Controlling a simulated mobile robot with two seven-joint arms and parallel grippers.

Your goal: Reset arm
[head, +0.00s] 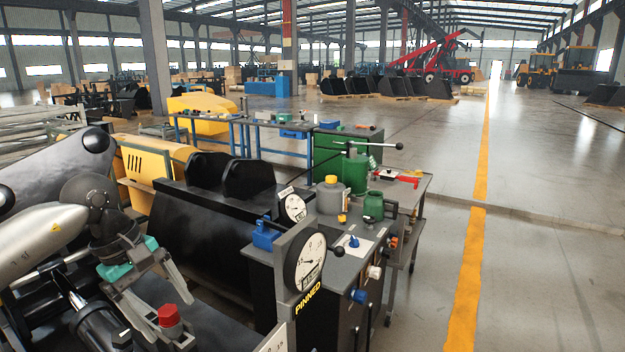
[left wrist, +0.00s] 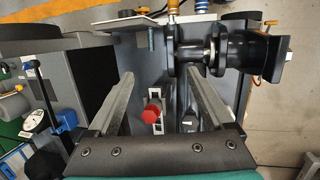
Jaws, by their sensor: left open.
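My left arm comes in from the left in the head view. Its left gripper (head: 156,335) is open, with the two grey fingers apart and pointing down. A red knob (head: 168,315) shows by the fingers. In the left wrist view the open left gripper (left wrist: 160,78) has nothing held between its fingers. The red knob (left wrist: 151,111) sits on a pale bracket and shows between the two fingers; I cannot tell if either finger touches it. My right gripper is not in view.
A bench with a dial gauge (head: 305,262), a "PINNED" label, a green pump (head: 355,170) and a grey canister (head: 331,196) stands right of the gripper. A black bucket (head: 200,225) lies behind. A black coupling (left wrist: 235,48) is near the fingers. Open floor lies right.

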